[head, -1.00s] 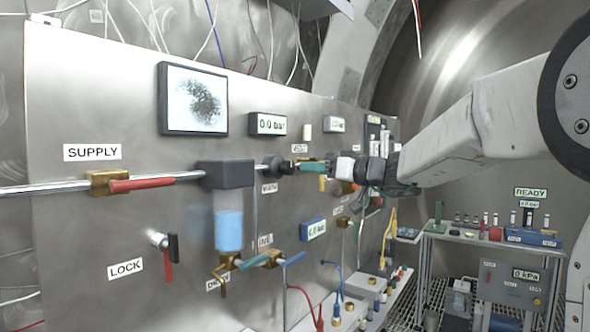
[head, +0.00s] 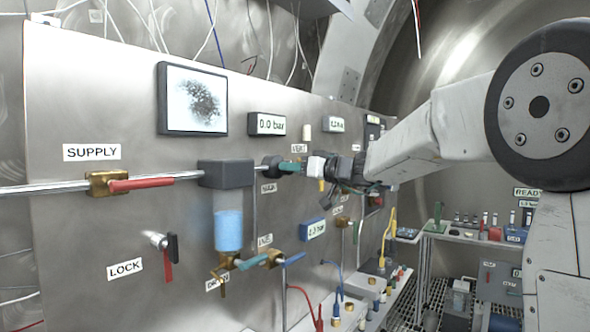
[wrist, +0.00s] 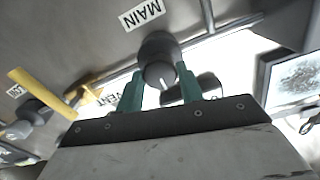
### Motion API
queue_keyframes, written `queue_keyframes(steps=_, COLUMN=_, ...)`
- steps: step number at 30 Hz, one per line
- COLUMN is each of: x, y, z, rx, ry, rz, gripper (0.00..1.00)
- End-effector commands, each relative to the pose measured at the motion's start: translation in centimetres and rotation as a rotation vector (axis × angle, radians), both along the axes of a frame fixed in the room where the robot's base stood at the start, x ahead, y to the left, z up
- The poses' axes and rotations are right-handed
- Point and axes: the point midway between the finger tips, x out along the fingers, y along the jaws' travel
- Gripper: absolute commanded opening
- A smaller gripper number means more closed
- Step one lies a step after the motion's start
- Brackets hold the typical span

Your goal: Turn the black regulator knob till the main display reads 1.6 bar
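The black regulator knob (head: 272,164) sticks out from the panel, right of the dark filter head. It also shows in the wrist view (wrist: 158,58), between my green fingertips. The main display (head: 267,125), above and left of the knob in the head view, reads 0.0 bar. My gripper (head: 284,166) is at the knob; its fingertips (wrist: 159,70) stand apart, one at each side of the knob's near end. They look open, and firm contact cannot be made out. The MAIN label (wrist: 142,14) is beyond the knob in the wrist view.
A yellow handle (wrist: 42,92) and the VENT label (wrist: 92,100) are left of my gripper in the wrist view. The supply valve's red handle (head: 147,183) lies along its pipe. A blue-framed display (head: 313,229) below seems to read 2.3 bar. A side table (head: 460,237) stands right.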

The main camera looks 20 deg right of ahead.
Motion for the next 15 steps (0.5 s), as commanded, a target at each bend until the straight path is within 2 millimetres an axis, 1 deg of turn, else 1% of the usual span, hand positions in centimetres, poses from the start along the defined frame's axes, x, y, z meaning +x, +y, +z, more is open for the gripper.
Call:
queue_keyframes(steps=8, x=-0.01, y=-0.02, z=0.0, rx=0.014, ry=0.01, rz=0.0, gripper=0.15)
queue_keyframes(steps=15, x=-0.02, y=-0.02, z=-0.01, rx=0.095, ry=0.069, rz=0.0, gripper=0.15)
